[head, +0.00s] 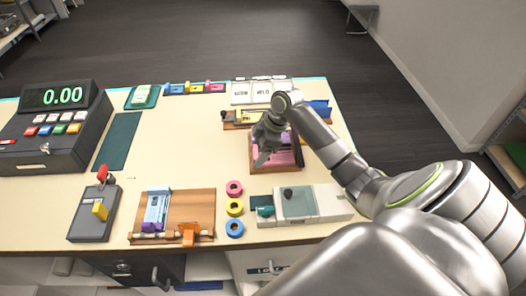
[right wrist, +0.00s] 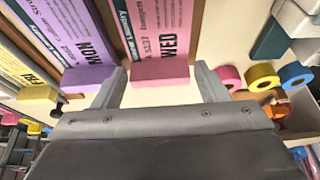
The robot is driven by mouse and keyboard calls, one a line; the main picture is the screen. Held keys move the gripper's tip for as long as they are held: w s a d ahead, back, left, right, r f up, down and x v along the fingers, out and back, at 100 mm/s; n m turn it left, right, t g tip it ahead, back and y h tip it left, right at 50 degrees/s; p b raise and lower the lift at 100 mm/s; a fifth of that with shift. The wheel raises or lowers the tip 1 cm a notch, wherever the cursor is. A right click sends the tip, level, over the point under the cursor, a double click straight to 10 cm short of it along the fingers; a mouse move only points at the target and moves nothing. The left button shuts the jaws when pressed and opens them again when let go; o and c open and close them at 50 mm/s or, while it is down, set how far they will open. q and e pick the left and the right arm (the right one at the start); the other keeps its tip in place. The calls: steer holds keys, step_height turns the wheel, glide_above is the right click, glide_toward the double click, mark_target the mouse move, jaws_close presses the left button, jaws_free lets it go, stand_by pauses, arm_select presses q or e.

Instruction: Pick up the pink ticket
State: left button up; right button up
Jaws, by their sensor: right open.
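The pink ticket (right wrist: 162,30) is a strip printed "WED" with a thicker pink end (right wrist: 160,74), between my fingertips in the right wrist view. In the head view, pink (head: 284,157) shows in a wooden tray (head: 253,170), partly hidden by my right gripper (head: 263,157). My right gripper is open, with one finger on each side of the pink end in the right wrist view (right wrist: 162,82). I cannot tell whether the fingers touch it. My left gripper is not in view.
A purple ticket (right wrist: 88,76) marked "MON" lies beside the pink one. A yellow piece (right wrist: 38,93) is farther left. Pink, yellow and blue tape rolls (head: 235,208) and a grey-white device (head: 325,203) stand near the tray. A cash register (head: 50,135) is at the left.

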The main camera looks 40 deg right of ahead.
steer(key=c, duration=0.7)
steer(key=shift+r, duration=0.1)
steer(key=shift+c, duration=0.2)
step_height(320, 180, up, 10)
steer(key=b, duration=0.2)
steer(key=shift+o, duration=1.4)
steer(key=shift+c, duration=0.8)
step_height(320, 180, up, 5)
steer(key=p, duration=0.5)
